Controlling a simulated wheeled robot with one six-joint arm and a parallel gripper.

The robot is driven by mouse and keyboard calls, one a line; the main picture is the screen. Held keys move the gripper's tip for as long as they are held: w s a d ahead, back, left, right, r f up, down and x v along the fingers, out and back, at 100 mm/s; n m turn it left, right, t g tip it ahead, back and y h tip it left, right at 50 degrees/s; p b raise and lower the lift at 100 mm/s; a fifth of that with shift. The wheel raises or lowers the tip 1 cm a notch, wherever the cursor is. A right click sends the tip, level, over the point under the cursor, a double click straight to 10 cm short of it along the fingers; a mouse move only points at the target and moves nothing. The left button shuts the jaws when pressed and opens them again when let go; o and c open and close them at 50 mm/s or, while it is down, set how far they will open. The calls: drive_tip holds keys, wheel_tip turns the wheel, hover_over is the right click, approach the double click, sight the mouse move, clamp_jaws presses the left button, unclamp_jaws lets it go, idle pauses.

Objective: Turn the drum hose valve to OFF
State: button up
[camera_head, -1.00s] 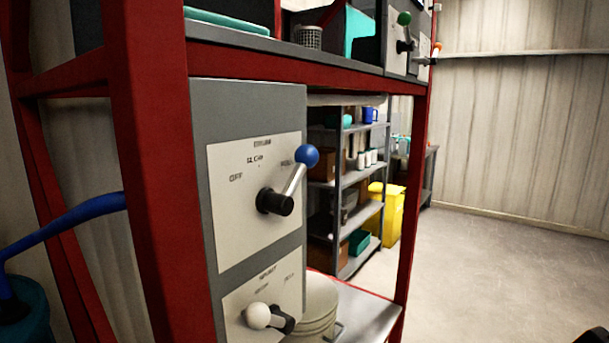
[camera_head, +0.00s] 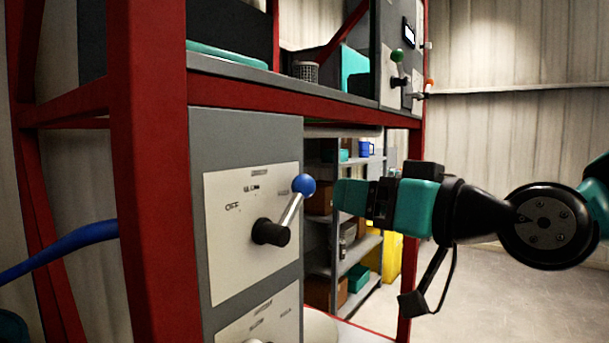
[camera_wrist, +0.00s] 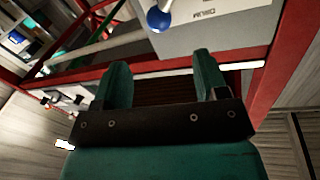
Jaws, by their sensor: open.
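The valve lever with a blue knob (camera_head: 304,185) sticks out from a white label plate (camera_head: 245,225) on a grey box in the head view. Its lever slants up and right from a black hub (camera_head: 270,232), away from the word at the plate's left that looks like OFF. My gripper (camera_head: 350,195) is just right of the blue knob in the picture, apart from it as far as I can tell. In the wrist view my gripper (camera_wrist: 162,85) is open and empty between teal fingers. The blue knob (camera_wrist: 158,20) shows beyond the fingertips there.
A white-knobbed lever (camera_head: 252,341) is mostly cut off below. Green-knobbed (camera_head: 397,56) and orange-knobbed (camera_head: 430,82) levers sit at the upper right. A red frame post (camera_head: 148,180) stands left of the box. A blue hose (camera_head: 60,250) runs at the left. Shelves stand behind.

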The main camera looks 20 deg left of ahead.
sight(311, 185)
drive_tip(key=p+x, duration=0.4)
drive_tip(key=x, duration=0.6)
drive_tip(key=shift+w+a+r, duration=0.1)
drive_tip(key=shift+a+r, duration=0.05)
drive_tip(key=shift+a, duration=0.05)
drive_tip(key=shift+w+a+p, duration=0.3)
drive_tip(key=shift+w+a, duration=0.05)
drive_tip(key=shift+a, duration=0.15)
